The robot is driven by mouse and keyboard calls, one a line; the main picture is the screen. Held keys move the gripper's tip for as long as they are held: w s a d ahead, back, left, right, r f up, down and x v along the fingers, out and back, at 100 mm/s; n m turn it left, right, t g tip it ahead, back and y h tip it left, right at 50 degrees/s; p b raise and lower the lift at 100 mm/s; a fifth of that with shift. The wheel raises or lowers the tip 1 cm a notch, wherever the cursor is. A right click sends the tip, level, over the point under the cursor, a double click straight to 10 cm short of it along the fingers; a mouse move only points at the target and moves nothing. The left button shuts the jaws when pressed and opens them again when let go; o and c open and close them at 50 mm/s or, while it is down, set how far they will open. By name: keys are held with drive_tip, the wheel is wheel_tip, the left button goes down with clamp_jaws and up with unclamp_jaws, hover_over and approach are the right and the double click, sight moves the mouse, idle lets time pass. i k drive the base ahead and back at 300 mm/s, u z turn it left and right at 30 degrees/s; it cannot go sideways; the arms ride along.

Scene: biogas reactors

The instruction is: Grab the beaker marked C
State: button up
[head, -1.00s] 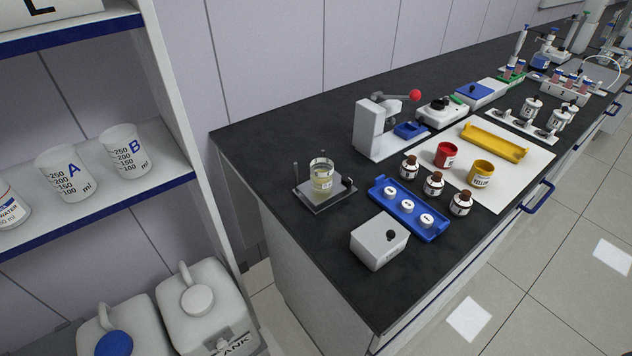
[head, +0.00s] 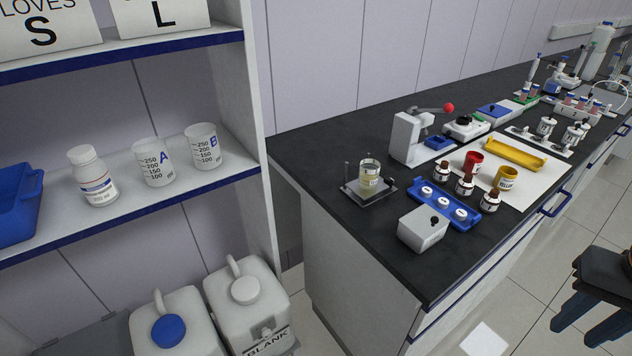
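No beaker with a readable C shows. A white beaker marked A (head: 154,164) and a white beaker marked B (head: 202,148) stand upright on the middle shelf at left, with volume marks on their sides. A clear beaker (head: 369,173) with yellowish liquid stands on a grey plate (head: 384,193) on the bench; its label is too small to read.
The shelf unit (head: 105,222) also holds a white bottle (head: 92,176) and a blue bin (head: 15,205). Canisters stand below. The black bench (head: 312,150) carries a grey box (head: 423,228), a blue tray (head: 437,205) and bottles.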

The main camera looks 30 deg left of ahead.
sight(369, 167)
drive_tip(key=u, duration=2.6)
drive_tip(key=k, duration=0.9)
drive_tip(key=z, duration=1)
drive_tip(key=i, duration=1)
drive_tip(key=u, duration=0.55)
drive_tip(key=k, duration=0.9)
drive_tip(key=z, duration=0.65)
drive_tip(key=i, duration=0.45)
